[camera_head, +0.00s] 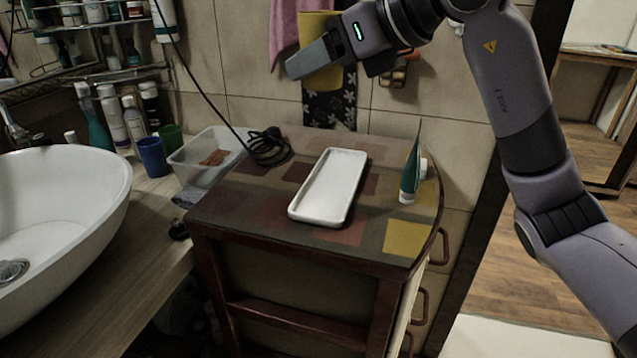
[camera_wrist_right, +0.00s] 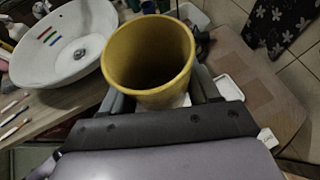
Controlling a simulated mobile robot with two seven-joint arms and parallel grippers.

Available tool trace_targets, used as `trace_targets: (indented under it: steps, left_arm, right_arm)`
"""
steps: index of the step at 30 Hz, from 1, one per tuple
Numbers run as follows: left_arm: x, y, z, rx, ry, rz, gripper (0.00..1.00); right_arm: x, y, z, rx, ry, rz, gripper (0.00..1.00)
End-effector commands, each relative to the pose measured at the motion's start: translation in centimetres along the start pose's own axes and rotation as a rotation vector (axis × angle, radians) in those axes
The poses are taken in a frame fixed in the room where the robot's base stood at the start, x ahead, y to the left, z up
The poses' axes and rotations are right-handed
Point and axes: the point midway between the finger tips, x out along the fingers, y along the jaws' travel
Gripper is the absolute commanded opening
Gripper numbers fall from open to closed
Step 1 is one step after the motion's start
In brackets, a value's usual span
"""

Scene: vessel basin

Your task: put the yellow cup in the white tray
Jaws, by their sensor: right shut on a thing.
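The yellow cup (camera_head: 318,24) is held by my right gripper (camera_head: 322,54) high above the back of the small table, in front of the tiled wall. In the right wrist view the yellow cup (camera_wrist_right: 148,55) sits between the two fingers, its open mouth showing and its inside looking empty. The right gripper (camera_wrist_right: 160,100) is shut on it. The white tray (camera_head: 328,187) lies flat and empty on the table, below the cup and apart from it. My left gripper is not in view.
A green tube (camera_head: 411,172) stands right of the tray. A coiled black cable (camera_head: 268,148) lies at the table's back left, beside a clear plastic bin (camera_head: 204,152). A white basin (camera_head: 62,215), a blue cup (camera_head: 152,157) and bottles are at left.

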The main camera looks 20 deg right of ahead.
Motion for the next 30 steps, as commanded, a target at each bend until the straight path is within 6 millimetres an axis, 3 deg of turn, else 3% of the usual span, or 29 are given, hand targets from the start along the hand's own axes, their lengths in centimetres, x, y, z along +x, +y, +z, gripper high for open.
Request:
trace_targets:
  steps: [18, 30]
  left_arm:
    - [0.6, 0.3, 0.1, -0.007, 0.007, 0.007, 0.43]
    - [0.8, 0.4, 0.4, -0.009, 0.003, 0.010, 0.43]
  right_arm:
    - [6.3, 0.0, -11.7, 0.003, 0.004, 0.002, 0.32]
    - [8.3, 0.0, -15.3, 0.002, 0.003, 0.002, 0.32]
